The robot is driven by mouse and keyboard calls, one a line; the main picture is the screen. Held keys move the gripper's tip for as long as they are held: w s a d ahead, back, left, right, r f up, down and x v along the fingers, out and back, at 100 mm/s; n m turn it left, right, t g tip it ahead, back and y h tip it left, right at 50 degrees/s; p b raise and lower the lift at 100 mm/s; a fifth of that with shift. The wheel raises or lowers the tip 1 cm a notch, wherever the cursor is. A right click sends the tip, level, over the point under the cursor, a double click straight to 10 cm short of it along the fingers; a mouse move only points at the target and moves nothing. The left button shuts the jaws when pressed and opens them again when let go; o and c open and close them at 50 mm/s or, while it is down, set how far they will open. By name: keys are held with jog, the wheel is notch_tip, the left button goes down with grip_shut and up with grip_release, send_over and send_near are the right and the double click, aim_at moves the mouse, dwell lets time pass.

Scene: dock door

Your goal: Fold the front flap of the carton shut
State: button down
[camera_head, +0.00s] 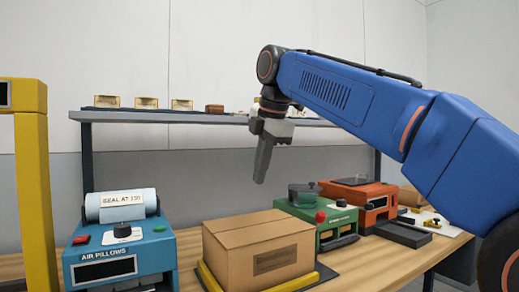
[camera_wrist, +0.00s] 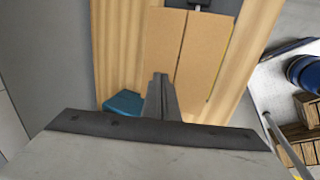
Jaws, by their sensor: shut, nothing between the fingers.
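The brown carton (camera_head: 260,262) stands on the workbench on a dark mat, with yellow strips along its lower edges. Its top looks flat, with a seam running along the middle between two panels; no flap stands up in the head view. In the wrist view, the carton's top (camera_wrist: 196,62) also shows two flat panels with a seam between them. My gripper (camera_head: 260,180) points down above the carton, apart from it, with its fingers shut and empty. In the wrist view, the shut fingers (camera_wrist: 160,78) overlap the near part of the carton.
A teal air-pillow machine (camera_head: 121,262) stands left of the carton. A green machine (camera_head: 318,215) and an orange machine (camera_head: 360,200) stand to the right. A shelf (camera_head: 170,117) with small boxes runs behind. A yellow post (camera_head: 36,190) is at far left.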

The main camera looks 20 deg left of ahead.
notch_tip(320, 180, up, 6)
jog(key=shift+f, duration=0.15)
dwell(0.3)
jog(key=shift+d, duration=0.15)
jog(key=w+d+f+m, duration=0.15)
jog(key=d+m, duration=0.25)
jog(key=d, duration=0.5)
jog(key=w+d+f+m, duration=0.1)
jog(key=d+f+m, duration=0.2)
jog(key=d, duration=0.5)
jog(key=s+d+f+m+t+h, duration=0.1)
jog(key=s+d+f+m, duration=0.1)
jog(key=d+f+m, duration=0.4)
jog(key=s+d+f+m, duration=0.1)
jog(key=s+d+f, duration=0.2)
jog(key=d, duration=0.6)
jog(key=s+d+f+m, duration=0.4)
jog(key=s+d+f, duration=0.2)
jog(key=f, duration=0.5)
jog(key=s+d+f+m+h, duration=0.1)
jog(key=s+d+f+m, duration=0.4)
jog(key=s+f, duration=0.3)
jog(key=s+d+f+m+t+h, duration=0.1)
jog(key=s+d+f+m, duration=0.3)
jog(key=f, duration=0.9)
jog(key=s+d, duration=0.3)
jog(key=d, duration=0.1)
jog(key=shift+f+m, duration=0.35)
jog(key=shift+m, duration=0.05)
